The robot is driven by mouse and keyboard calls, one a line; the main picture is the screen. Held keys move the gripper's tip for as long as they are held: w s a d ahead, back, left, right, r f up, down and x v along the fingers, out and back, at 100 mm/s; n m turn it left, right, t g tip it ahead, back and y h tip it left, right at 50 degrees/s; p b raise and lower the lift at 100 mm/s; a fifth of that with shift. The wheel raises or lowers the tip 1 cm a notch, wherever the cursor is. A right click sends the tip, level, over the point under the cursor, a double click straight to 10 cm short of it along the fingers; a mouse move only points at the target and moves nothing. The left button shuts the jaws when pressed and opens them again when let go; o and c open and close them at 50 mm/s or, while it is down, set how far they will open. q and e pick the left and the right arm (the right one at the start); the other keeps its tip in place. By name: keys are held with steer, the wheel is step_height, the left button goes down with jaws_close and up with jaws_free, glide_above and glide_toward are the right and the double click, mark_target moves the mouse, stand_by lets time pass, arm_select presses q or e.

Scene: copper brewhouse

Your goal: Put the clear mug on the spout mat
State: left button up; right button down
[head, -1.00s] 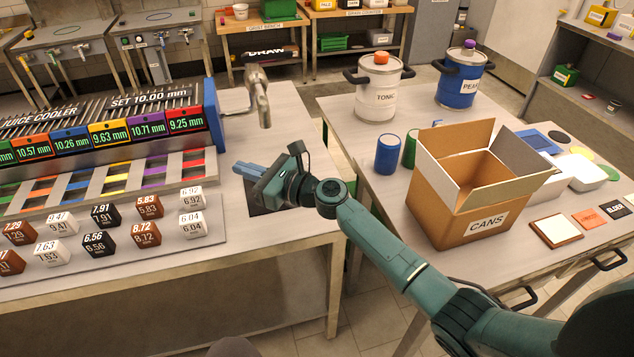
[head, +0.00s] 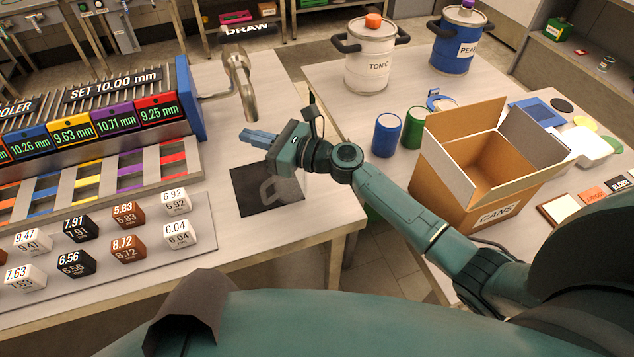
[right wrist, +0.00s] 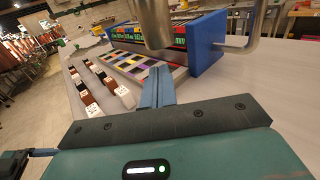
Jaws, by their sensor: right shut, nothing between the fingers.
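The spout mat (head: 243,203) is a dark square on the left counter, below the metal spout (head: 238,82). A faint see-through shape with a handle, the clear mug (head: 277,188), shows on the mat; its upper part is hidden behind my right gripper (head: 246,136). Its exact rim and tilt are hard to make out. My right gripper is shut and empty, above the mat's far side and near the spout. In the right wrist view its blue fingers (right wrist: 157,88) are together, with the spout (right wrist: 152,22) close ahead. My left gripper is out of view.
The juice cooler (head: 120,115) and several numbered cubes (head: 128,248) stand left of the mat. On the right table are an open cardboard box (head: 460,190), blue (head: 387,136) and green cans (head: 413,128), and the tonic keg (head: 370,62).

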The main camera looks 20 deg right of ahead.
steer(key=b, duration=0.2)
glide_above(303, 184)
steer(key=v, duration=0.5)
steer(key=f+b, duration=0.6)
steer(key=shift+w+a+f, duration=0.15)
steer(key=shift+w+a, duration=0.1)
steer(key=shift+w, duration=0.1)
step_height(303, 184, down, 3)
steer(key=b, duration=0.3)
steer(key=shift+f+b, duration=0.6)
steer(key=shift+b, duration=0.1)
steer(key=shift+w+a+r, duration=0.2)
steer(key=shift+w+r, duration=0.05)
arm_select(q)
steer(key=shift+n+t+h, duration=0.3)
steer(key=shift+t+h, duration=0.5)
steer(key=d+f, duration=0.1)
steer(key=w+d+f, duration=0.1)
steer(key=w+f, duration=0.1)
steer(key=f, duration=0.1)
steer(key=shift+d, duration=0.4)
arm_select(e)
steer(key=shift+a, duration=0.15)
steer(key=shift+w, duration=0.1)
